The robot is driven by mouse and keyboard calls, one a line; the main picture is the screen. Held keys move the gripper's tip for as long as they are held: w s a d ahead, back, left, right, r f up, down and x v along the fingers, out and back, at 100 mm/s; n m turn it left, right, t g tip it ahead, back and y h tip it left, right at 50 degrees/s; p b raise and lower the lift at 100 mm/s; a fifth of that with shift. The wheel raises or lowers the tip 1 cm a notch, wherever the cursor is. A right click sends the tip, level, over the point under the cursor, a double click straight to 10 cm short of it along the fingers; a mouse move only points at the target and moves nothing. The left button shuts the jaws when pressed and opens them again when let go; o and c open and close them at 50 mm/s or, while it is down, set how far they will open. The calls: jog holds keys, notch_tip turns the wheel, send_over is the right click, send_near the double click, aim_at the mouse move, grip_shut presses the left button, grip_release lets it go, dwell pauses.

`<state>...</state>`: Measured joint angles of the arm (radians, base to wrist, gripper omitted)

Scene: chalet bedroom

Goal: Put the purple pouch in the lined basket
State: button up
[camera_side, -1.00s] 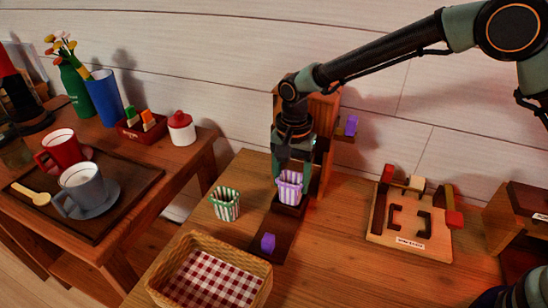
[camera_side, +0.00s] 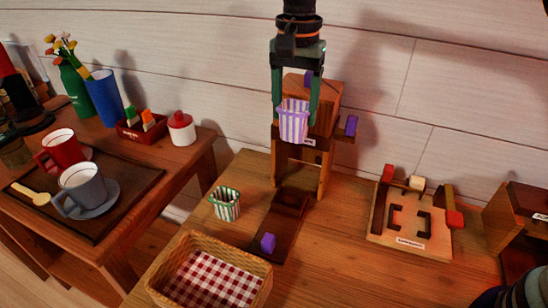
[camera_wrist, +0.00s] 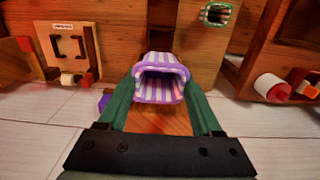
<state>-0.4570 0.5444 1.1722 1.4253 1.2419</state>
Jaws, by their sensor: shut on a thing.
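The purple-and-white striped pouch (camera_side: 293,121) is held between the green fingers of my gripper (camera_side: 297,112), raised in front of the wooden stand. In the wrist view the pouch (camera_wrist: 161,79) sits between both fingertips (camera_wrist: 160,88) with its open mouth facing the camera. The lined basket (camera_side: 212,272) stands at the front left of the table, wicker with a red-and-white checked lining. It looks empty. My gripper is above and behind the basket, to its right.
A green striped pouch (camera_side: 225,203) stands behind the basket. A dark board (camera_side: 281,222) carries a purple block (camera_side: 268,243). The wooden stand (camera_side: 325,165) is behind my gripper. A wooden puzzle board (camera_side: 408,222) lies to the right. A side table with cups is at left.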

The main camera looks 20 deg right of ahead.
jog(key=s+a, duration=0.5)
jog(key=a, duration=0.3)
send_over(236, 284)
jog(key=shift+m, duration=0.3)
notch_tip(236, 284, down, 19)
jog(key=shift+f, duration=0.1)
jog(key=shift+f, duration=0.1)
jog(key=o, duration=1.3)
